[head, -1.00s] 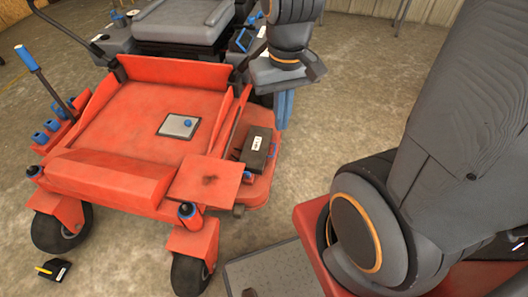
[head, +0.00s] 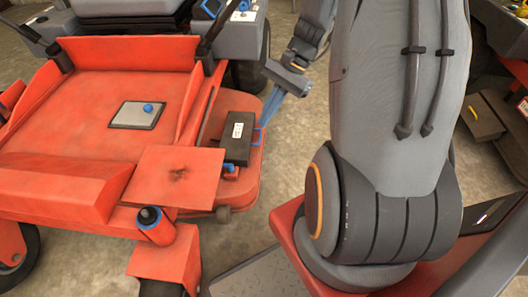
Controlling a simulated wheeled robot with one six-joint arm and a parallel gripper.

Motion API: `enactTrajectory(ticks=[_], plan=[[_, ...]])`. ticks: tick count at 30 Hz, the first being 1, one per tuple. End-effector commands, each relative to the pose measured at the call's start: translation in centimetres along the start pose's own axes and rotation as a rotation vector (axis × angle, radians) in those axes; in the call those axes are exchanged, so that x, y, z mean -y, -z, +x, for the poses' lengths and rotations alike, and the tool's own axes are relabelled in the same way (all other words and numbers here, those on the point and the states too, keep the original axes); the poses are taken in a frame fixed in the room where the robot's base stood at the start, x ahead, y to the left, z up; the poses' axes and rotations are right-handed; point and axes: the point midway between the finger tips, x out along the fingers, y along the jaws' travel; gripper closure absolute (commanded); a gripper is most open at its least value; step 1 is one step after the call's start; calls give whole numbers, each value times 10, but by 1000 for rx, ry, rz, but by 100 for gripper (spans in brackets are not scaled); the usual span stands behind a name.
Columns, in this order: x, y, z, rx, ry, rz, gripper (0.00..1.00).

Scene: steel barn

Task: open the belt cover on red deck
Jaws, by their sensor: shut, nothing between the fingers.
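The belt cover (head: 238,137) is a black box with a white label on the right side of the red mower deck (head: 247,180). It looks closed. My gripper (head: 265,121) has blue fingers slanting down and left. It is shut and empty, just beyond the handle at the cover's upper right. I cannot tell whether the fingertips touch the handle.
The mower's red foot platform (head: 80,110) holds a grey plate with a blue knob (head: 148,107). A flat red panel (head: 175,172) lies close to the cover's left. A rear wheel stands behind.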

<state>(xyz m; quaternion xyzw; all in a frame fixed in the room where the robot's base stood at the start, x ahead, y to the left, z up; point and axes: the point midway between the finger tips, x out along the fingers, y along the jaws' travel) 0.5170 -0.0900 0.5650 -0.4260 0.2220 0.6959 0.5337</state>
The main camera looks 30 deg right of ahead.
Motion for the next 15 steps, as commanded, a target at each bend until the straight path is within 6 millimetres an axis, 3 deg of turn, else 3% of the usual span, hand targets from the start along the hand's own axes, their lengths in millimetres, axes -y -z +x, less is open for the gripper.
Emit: enactTrajectory(ticks=[1, 15], plan=[[2, 29, 20, 25, 34, 61, 100], [13, 221, 106, 254, 394, 554, 100]])
